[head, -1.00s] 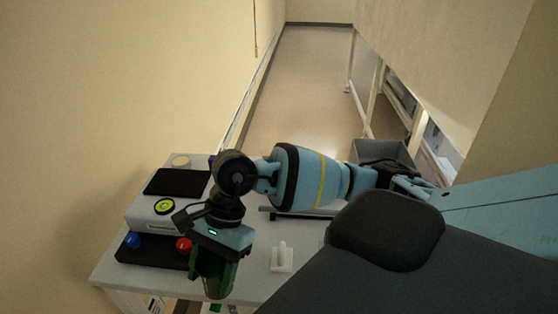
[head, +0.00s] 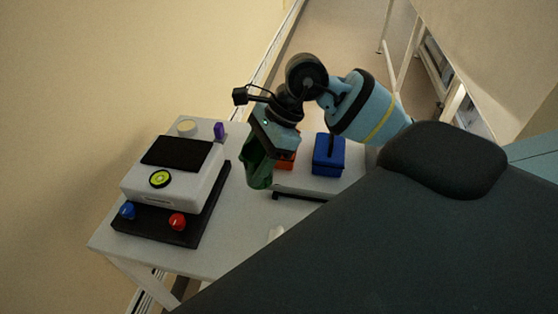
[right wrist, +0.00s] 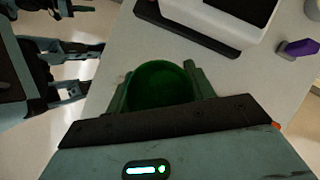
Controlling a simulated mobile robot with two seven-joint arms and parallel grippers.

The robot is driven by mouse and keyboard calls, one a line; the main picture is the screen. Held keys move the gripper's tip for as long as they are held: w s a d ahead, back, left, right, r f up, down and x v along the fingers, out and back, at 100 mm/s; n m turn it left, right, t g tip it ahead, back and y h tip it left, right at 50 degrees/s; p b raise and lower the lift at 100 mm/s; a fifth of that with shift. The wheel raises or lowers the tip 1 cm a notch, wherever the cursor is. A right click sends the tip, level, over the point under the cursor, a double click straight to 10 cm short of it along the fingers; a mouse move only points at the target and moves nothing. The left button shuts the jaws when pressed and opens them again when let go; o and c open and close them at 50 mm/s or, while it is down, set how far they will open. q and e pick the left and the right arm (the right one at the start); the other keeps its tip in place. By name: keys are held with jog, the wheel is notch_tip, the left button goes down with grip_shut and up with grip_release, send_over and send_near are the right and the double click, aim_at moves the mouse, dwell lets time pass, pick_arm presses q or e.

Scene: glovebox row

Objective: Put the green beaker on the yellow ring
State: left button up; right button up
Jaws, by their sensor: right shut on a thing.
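My right gripper (head: 260,172) is shut on the green beaker (head: 257,174), a dark green cup. The beaker hangs below the gripper, right of the white device, and looks held above the table. In the right wrist view, the beaker (right wrist: 160,84) sits between the two fingers, its round inside showing. A yellow-green ring (head: 160,179) with a dark centre is on the front of the white device (head: 172,187). A cream disc (head: 187,127) lies at the back left of the table. I cannot tell whether either is the task's yellow ring.
The white table (head: 232,232) is clear in front of the beaker. The device's black base (head: 150,226) carries a blue knob (head: 128,210) and a red knob (head: 177,221). A purple object (head: 219,131) stands behind. A blue box (head: 328,155) and an orange thing (head: 285,161) are near the arm.

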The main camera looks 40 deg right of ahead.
jog(key=shift+f+p, duration=0.35)
jog(key=shift+f, duration=4.6)
jog(key=shift+f, duration=0.2)
jog(key=o, duration=0.9)
jog(key=shift+o, duration=0.2)
jog(key=shift+r, duration=0.1)
jog(key=shift+r, duration=0.25)
jog(key=v, duration=0.5)
jog(key=shift+s+d+r+b, duration=0.1)
jog(key=shift+d+r+b, duration=0.15)
jog(key=shift+d+b, duration=0.1)
jog(key=shift+d+r, duration=0.25)
jog(key=shift+r, duration=0.4)
jog(key=shift+o, duration=0.5)
